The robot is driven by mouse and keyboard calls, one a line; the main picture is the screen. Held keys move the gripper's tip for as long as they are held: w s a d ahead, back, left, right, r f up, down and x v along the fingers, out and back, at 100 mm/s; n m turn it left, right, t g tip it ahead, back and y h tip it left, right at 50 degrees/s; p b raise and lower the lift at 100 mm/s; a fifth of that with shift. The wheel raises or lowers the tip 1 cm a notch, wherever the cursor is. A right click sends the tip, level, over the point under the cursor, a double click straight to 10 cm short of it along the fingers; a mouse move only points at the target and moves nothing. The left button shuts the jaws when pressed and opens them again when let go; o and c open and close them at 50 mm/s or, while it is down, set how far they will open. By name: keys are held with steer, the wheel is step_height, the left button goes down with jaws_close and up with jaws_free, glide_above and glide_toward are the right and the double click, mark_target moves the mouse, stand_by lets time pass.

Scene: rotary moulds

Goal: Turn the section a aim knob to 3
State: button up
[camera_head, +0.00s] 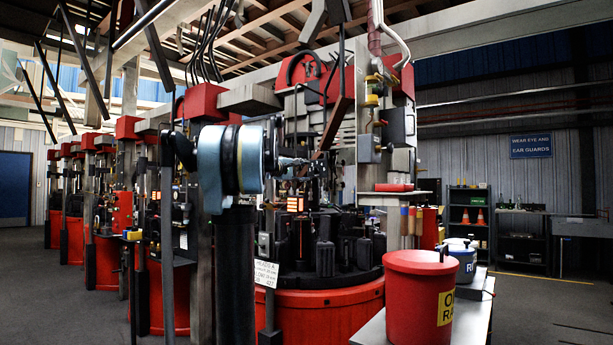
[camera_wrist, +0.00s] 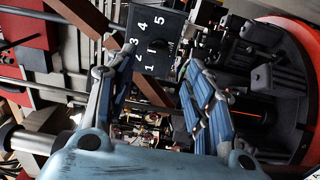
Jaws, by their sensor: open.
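A black dial plate (camera_wrist: 170,18) with white numbers 1 to 5 shows at the top of the wrist view, turned on its side. A dark round knob (camera_wrist: 161,47) sits on it beside the numbers. It is too dark to tell which number the knob points at. No section letter is readable there. My gripper (camera_wrist: 160,65) is open, with its two blue-padded fingers apart on either side of the plate's lower part. Nothing is held between them. I cannot tell whether a finger touches the plate. In the head view the knob cannot be made out behind my arm.
A red round machine base (camera_head: 325,312) with dark moulds stands in front of me. A red bucket (camera_head: 418,300) stands on a bench (camera_head: 375,329) at the right. Steel posts and hanging hoses crowd the machine. Open floor lies at the far right.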

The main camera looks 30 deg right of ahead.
steer(key=shift+v, duration=2.2)
steer(key=s+a+f+m+g+y, duration=0.1)
steer(key=s+a+f+y, duration=0.4)
steer(key=s+a+f, duration=0.7)
steer(key=s+a+f+m+g+y, duration=0.2)
steer(key=s+a+f+y, duration=0.4)
steer(key=s+a+f, duration=0.7)
steer(key=s+a+f+m+g+y, duration=0.1)
steer(key=s+a+f+y, duration=0.4)
steer(key=f, duration=2.7)
steer(key=s+a, duration=0.7)
steer(key=a, duration=0.4)
steer(key=shift+s+f+g+y, duration=0.25)
steer(key=shift+g+y, duration=0.05)
steer(key=shift+g, duration=0.1)
